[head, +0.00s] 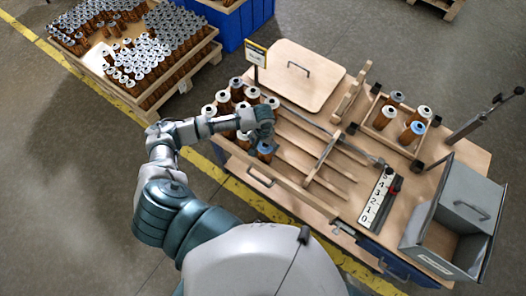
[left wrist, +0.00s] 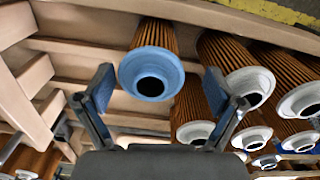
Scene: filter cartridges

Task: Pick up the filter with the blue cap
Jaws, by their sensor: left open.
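A filter with a blue cap (left wrist: 151,74) and brown pleated body shows in the left wrist view, its ring end facing the camera, between and ahead of my open fingers. My left gripper (left wrist: 158,82) is open and empty, apart from the filter. In the head view this blue-capped filter (head: 266,149) is at the near end of a group of filters on the bench, just below my left gripper (head: 262,131), which partly covers the group. Another blue-capped filter (head: 417,128) stands in the small wooden tray on the right. My right gripper is not in view.
White-capped filters (left wrist: 248,87) stand close to the right of the blue one. Wooden rails (head: 315,160) divide the bench to the right. A number strip (head: 377,199) and grey bin (head: 460,213) are farther right. A crate of many filters (head: 150,99) stands at back left.

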